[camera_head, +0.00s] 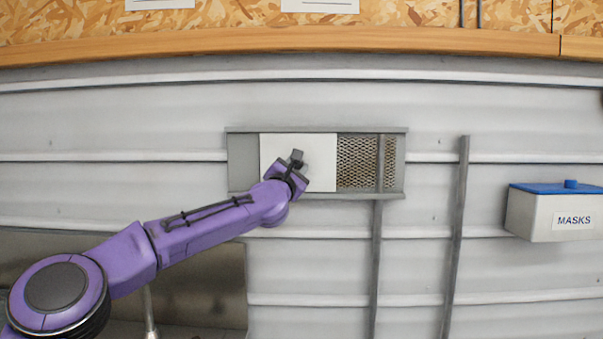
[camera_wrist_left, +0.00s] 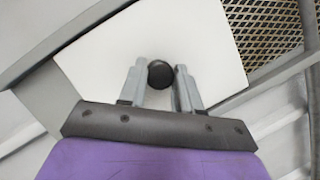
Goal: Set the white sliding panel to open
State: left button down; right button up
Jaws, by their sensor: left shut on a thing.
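The white sliding panel (camera_head: 320,155) sits in a grey wall frame (camera_head: 242,160). It covers the middle of the frame, and part of the mesh opening (camera_head: 357,162) shows to its right. In the left wrist view the panel (camera_wrist_left: 205,40) carries a round dark knob (camera_wrist_left: 160,74). My left gripper (camera_head: 297,158) is at the panel's face, and in the left wrist view its two fingers (camera_wrist_left: 160,85) stand on either side of the knob, shut on it. My right gripper is not in view.
A vertical grey bar (camera_head: 389,165) crosses the mesh, and a grey post (camera_head: 457,230) stands farther right. A box labelled MASKS with a blue lid (camera_head: 555,212) hangs on the right wall. A wooden ledge (camera_head: 300,40) runs above the frame.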

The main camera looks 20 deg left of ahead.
pick_arm(q)
jog(key=shift+s+a, duration=0.2)
jog(key=shift+a, duration=0.3)
jog(key=c, duration=0.8)
grip_release()
jog(key=shift+s, duration=0.1)
jog(key=b+v, duration=0.5)
jog(key=v, duration=0.5)
jog(key=shift+s+b, duration=0.2)
jog(key=shift+b, duration=0.15)
